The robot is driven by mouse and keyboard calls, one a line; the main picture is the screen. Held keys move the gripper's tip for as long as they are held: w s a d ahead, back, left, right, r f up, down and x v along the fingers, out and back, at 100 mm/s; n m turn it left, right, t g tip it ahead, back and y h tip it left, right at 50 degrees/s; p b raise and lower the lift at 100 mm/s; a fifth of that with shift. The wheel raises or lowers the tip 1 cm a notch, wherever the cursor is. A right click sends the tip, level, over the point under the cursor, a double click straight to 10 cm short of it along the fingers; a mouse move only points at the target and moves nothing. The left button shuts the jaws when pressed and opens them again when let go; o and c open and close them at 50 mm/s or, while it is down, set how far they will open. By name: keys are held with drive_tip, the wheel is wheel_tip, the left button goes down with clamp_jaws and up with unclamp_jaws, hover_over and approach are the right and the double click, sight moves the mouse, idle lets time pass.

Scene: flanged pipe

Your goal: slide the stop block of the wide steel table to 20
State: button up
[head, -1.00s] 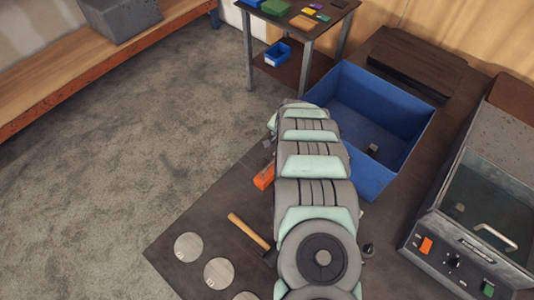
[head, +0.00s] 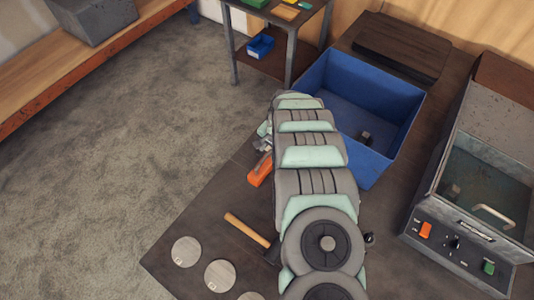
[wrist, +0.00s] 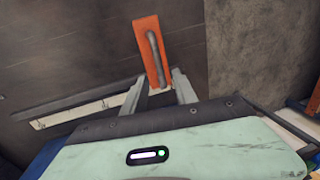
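The orange stop block (head: 260,170) lies left of my arm on the dark steel table (head: 205,220) in the head view. In the wrist view the stop block (wrist: 152,48) is an orange plate with a grey handle along it. A dark rail with a pale marked scale strip (wrist: 85,112) runs to the left of my fingers. My gripper (wrist: 160,78) is open, its two fingers one on each side of the block's near end. Whether they touch it I cannot tell. The scale's numbers are not legible, and my gripper body hides part of the rail.
A hammer (head: 246,229) and several round grey discs (head: 186,252) lie near the table's front left edge. A blue bin (head: 372,140) stands right of my arm, and a grey machine with switches (head: 452,238) stands at the far right.

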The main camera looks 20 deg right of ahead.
sight(266, 156)
drive_tip(key=shift+w+a+f, duration=0.1)
drive_tip(key=shift+w+f, duration=0.05)
drive_tip(key=shift+f, duration=0.85)
drive_tip(key=shift+w+a+f, duration=0.1)
drive_tip(key=shift+w+f, duration=0.05)
drive_tip(key=shift+f, duration=0.8)
clamp_jaws()
